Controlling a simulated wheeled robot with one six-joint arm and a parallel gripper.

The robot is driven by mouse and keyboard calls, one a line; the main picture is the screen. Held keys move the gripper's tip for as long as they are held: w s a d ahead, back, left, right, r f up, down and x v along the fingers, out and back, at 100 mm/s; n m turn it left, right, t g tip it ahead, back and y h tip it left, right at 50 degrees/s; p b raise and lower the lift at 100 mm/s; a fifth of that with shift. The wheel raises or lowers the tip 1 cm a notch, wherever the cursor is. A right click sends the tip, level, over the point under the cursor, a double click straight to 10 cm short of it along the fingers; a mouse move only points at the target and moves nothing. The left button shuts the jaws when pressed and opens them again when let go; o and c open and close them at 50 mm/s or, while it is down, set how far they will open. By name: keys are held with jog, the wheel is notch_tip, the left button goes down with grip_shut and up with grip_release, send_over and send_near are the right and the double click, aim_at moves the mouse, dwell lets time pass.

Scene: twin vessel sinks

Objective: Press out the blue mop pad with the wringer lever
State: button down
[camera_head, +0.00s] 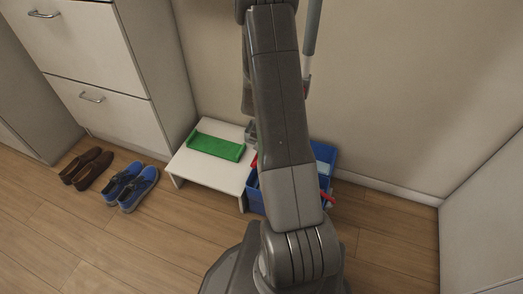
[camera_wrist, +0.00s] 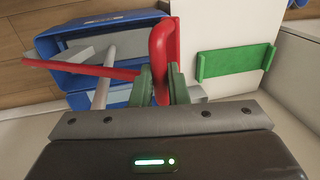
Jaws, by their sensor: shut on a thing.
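The blue bucket (camera_head: 325,153) stands on the floor, largely hidden behind my arm in the head view. It also shows at the upper left of the wrist view (camera_wrist: 55,48), with a grey wringer part inside. The red lever (camera_wrist: 163,40) has a thick grip that rises between my fingers; a thin red bar (camera_wrist: 75,68) runs left over the bucket. My gripper (camera_wrist: 162,88) is shut on the red grip, one green-padded finger on each side. In the head view my fingers are hidden by my arm. I cannot make out the blue mop pad for certain.
A white low bench (camera_head: 208,165) with a green tray (camera_head: 215,146) stands left of the bucket. Blue shoes (camera_head: 138,188) and brown shoes (camera_head: 87,168) lie farther left, by white drawers (camera_head: 95,60). A grey pole (camera_head: 312,30) leans near the wall. Floor at right is clear.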

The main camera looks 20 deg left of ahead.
jog(key=shift+s+d+f, duration=0.4)
jog(key=c, duration=1.4)
grip_release()
jog(key=shift+w+d, duration=0.15)
jog(key=shift+d, duration=0.05)
jog(key=shift+a+r, duration=0.1)
jog(key=shift+a+r, duration=0.1)
notch_tip(320, 180, up, 13)
jog(key=d+p, duration=0.2)
jog(key=p, duration=0.1)
jog(key=shift+d+r+p, duration=0.2)
jog(key=shift+d+p, duration=0.05)
jog(key=shift+p, duration=0.1)
